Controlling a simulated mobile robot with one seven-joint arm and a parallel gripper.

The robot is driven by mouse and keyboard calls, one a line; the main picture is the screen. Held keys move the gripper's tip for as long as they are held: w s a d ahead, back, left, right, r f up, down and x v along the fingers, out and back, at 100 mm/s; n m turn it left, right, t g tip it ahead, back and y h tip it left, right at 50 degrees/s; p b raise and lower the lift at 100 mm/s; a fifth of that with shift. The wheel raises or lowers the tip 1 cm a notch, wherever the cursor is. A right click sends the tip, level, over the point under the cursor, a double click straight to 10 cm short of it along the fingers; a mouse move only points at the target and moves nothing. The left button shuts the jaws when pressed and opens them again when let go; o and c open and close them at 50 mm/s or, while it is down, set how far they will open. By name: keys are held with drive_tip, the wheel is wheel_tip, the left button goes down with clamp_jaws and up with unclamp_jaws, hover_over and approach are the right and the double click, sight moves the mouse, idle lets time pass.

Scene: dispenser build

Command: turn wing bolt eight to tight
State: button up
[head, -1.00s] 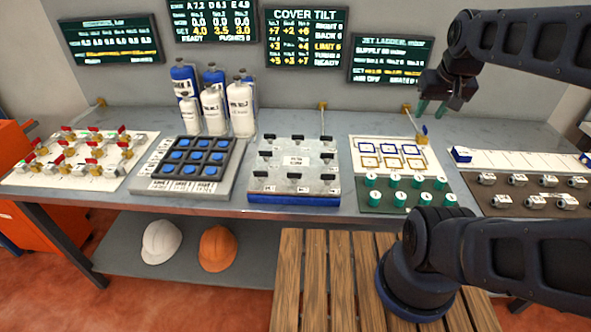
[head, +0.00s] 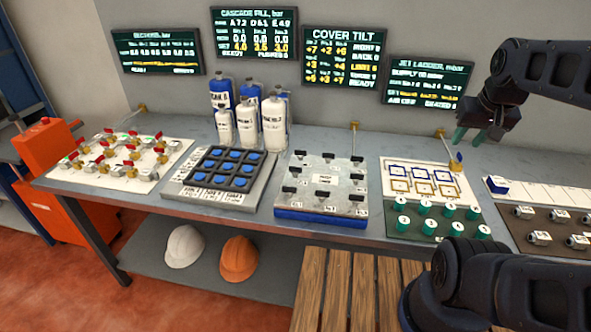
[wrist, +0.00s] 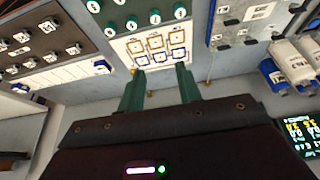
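The cover plate (head: 322,172) is a grey block on a blue base at the middle of the bench. Several black wing bolts stand around its edge, among them one at the back right (head: 358,160) and one at the front right (head: 356,198). The labels are too small to tell which is bolt eight. My gripper (head: 476,138) is up at the right, above the back of the bench and well apart from the plate. Its green fingers are apart and empty in the wrist view (wrist: 160,88). The plate (wrist: 238,30) shows there at the top right.
The "COVER TILT" screen (head: 344,57) hangs behind the plate. White and blue bottles (head: 274,125) stand at its back left, and a button panel (head: 215,170) lies to its left. A board with green knobs (head: 436,223) lies to its right. A wooden slatted platform (head: 345,290) is in front.

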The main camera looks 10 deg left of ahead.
drive_tip(key=w+a+n+g, duration=0.1)
drive_tip(key=w+a+n, duration=0.4)
drive_tip(key=w+a, duration=0.35)
drive_tip(key=n+g, duration=0.4)
drive_tip(key=n, duration=0.9)
hover_over(295, 172)
wheel_tip(295, 172, down, 14)
drive_tip(key=f, duration=1.1)
drive_tip(key=shift+w, duration=0.25)
clamp_jaws()
